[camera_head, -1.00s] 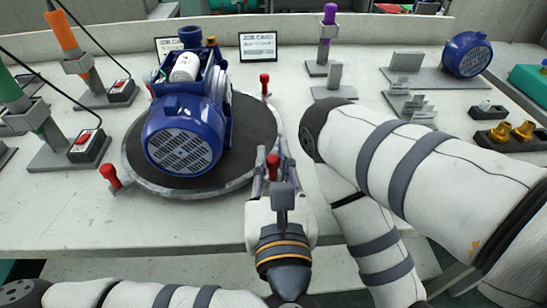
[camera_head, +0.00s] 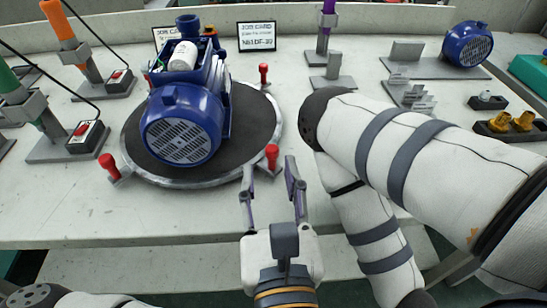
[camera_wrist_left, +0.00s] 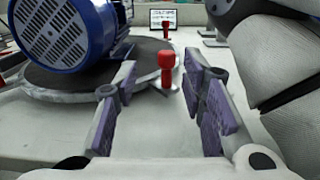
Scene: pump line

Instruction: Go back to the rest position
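My left gripper (camera_head: 272,180) is open and empty in the head view, at the front of the workbench, just in front of a red-topped peg (camera_head: 271,157) on the turntable's rim. In the left wrist view its two purple-padded fingers (camera_wrist_left: 160,115) stand apart, with the red peg (camera_wrist_left: 166,68) beyond them. A blue pump motor (camera_head: 188,115) sits on the dark round turntable (camera_head: 250,125). My right arm reaches in from the right over the bench. Its gripper does not show.
Several red-topped pegs stand around the turntable, one at the left (camera_head: 108,163). Job cards (camera_head: 257,36) and tool stands line the back. Another blue motor (camera_head: 467,46) stands on a grey plate at the right. The bench's front left (camera_head: 60,210) is clear.

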